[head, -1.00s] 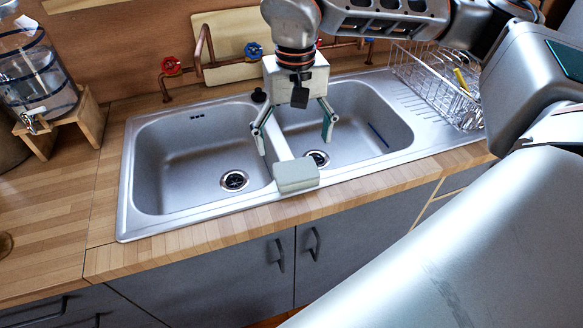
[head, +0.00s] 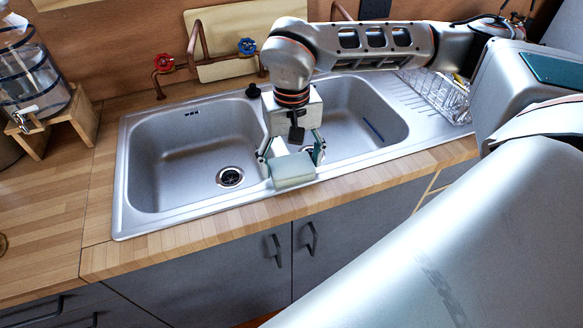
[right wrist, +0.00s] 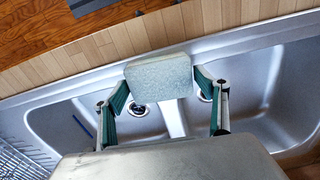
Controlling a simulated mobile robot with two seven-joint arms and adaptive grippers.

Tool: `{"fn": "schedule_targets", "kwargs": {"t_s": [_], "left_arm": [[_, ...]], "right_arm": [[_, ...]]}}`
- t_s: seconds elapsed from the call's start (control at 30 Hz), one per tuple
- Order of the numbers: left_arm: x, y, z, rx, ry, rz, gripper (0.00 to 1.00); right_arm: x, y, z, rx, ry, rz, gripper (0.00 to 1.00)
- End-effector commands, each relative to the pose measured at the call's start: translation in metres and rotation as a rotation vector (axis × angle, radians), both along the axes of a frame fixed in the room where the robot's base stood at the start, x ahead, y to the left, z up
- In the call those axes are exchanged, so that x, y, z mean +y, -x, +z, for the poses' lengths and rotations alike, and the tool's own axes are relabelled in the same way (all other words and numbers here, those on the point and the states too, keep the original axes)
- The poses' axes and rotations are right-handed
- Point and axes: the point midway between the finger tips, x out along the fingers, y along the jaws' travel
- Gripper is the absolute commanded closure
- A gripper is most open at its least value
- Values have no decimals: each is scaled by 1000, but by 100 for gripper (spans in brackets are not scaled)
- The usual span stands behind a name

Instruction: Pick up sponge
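The sponge (head: 292,171) is a pale grey-green block on the front rim of the double sink, at the divider between the two basins. It also shows in the right wrist view (right wrist: 158,78). My right gripper (head: 292,160) is low over the divider, just behind the sponge in the head view. Its fingers are spread, one toward each side of the sponge. In the right wrist view the open fingers (right wrist: 160,82) flank the sponge, with the left tip very close to it; I cannot tell whether it touches. My left gripper is not in view.
The steel double sink (head: 160,215) is set in a wooden counter (head: 60,215). A water dispenser (head: 38,85) on a wooden stand is at the left. A wire dish rack (head: 440,95) stands at the right. Red and blue tap knobs and copper pipes are behind the sink.

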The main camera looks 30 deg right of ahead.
Motion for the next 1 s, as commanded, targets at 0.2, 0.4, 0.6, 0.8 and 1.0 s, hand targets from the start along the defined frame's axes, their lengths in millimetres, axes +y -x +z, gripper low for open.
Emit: {"fn": "schedule_targets", "kwargs": {"t_s": [0.2,0.4,0.6,0.8,1.0], "left_arm": [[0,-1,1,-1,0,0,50],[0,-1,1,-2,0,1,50],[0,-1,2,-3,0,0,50],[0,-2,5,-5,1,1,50],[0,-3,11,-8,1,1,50]], "right_arm": [[0,0,0,0,0,0,42],[0,0,1,0,0,0,42],[0,-1,12,-2,0,0,42],[0,-2,50,-8,-1,-1,42],[0,-2,110,-8,-1,-1,42]]}}
